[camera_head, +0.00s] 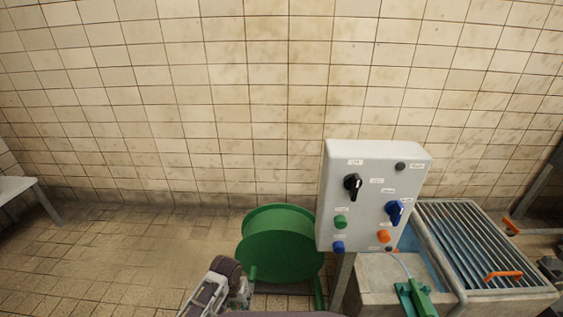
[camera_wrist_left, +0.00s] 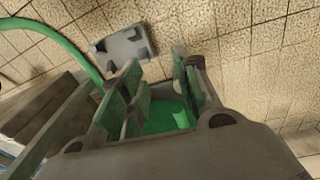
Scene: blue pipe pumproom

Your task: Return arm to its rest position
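My left gripper (camera_head: 240,292) is low at the bottom of the head view, in front of the green hose reel (camera_head: 280,250) and left of the control box. In the left wrist view my left gripper (camera_wrist_left: 157,86) has its two green-padded fingers apart, with nothing held between them. Green surface (camera_wrist_left: 165,115) shows behind the gap. My right gripper is not in view.
A white control box (camera_head: 370,200) with knobs and buttons stands right of the reel. A grated basin (camera_head: 470,245) with an orange handle is at the far right. A bench (camera_head: 20,188) stands far left. The floor (camera_head: 120,250) between bench and reel is clear.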

